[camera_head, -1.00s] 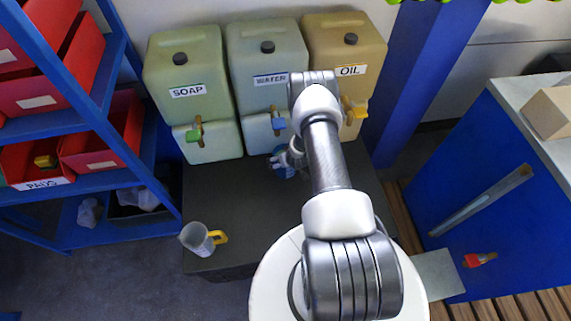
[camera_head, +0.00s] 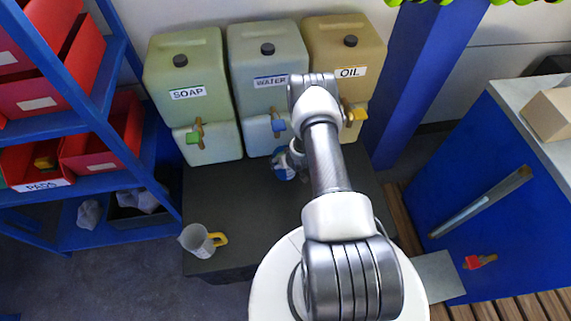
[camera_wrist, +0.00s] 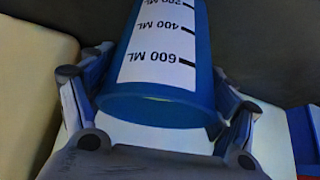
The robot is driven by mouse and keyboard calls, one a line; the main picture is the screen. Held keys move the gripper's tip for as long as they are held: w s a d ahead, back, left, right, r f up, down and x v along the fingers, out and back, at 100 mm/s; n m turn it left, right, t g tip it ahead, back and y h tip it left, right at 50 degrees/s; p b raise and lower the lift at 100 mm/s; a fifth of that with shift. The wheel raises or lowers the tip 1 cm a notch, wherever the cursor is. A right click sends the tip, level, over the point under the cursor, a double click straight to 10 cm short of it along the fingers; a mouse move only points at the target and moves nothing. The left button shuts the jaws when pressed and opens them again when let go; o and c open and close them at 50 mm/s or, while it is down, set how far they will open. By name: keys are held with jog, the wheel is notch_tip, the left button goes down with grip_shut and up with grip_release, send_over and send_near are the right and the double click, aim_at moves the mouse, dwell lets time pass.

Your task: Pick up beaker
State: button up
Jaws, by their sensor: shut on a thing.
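A blue beaker (camera_wrist: 206,60) with a white scale label reading 600 ML and 400 ML fills the middle of the wrist view. My gripper (camera_wrist: 158,110) has its two fingers on either side of it and is shut on it. In the head view a small blue part of the beaker (camera_head: 285,174) shows at my gripper (camera_head: 291,159), near the dark table top in front of the water tank. Most of the beaker is hidden there by my arm.
Soap (camera_head: 186,95), water (camera_head: 268,85) and oil (camera_head: 330,45) tanks with taps stand along the back of the dark table (camera_head: 235,200). A grey jug (camera_head: 195,241) with a yellow handle stands at its front left. Blue shelves (camera_head: 120,85) are left; a blue cabinet (camera_head: 475,180) is right.

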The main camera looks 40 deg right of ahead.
jog(key=c, duration=0.5)
jog(key=shift+w, duration=0.1)
jog(key=shift+c, duration=0.9)
jog(key=shift+r, duration=0.15)
